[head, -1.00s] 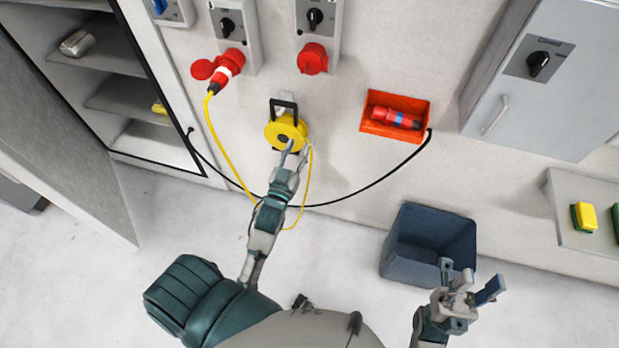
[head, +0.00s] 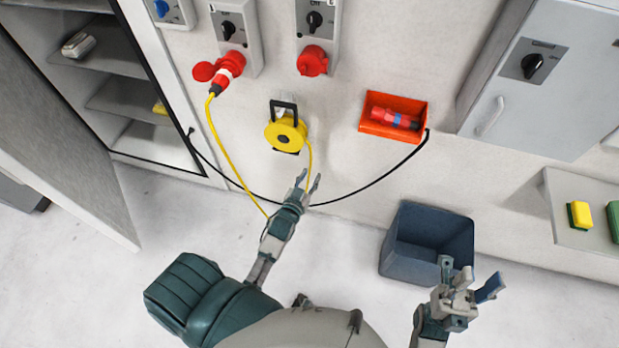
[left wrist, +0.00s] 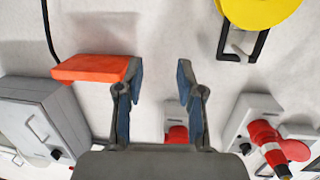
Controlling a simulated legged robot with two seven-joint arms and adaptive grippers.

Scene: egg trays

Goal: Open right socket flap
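The right socket (head: 325,18) is a grey wall box with a black rotary switch; its round red flap (head: 312,61) looks shut. In the left wrist view, the red flap (left wrist: 177,134) shows low, partly hidden behind my gripper. The left socket (head: 240,30) holds a red plug (head: 229,68) with a yellow cable, its flap swung aside. My left gripper (head: 309,179) is open and empty, below the yellow cable reel and well below the right socket. My right gripper (head: 478,281) is open and empty at lower right, in front of the blue bin.
The yellow cable reel (head: 286,133) hangs on the wall. An orange wall box (head: 378,129) holds a red connector (head: 392,118); a black cable hangs below. The blue bin (head: 400,262) stands on the floor. A grey cabinet (head: 560,90) is at right, an open shelf cabinet (head: 120,98) at left.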

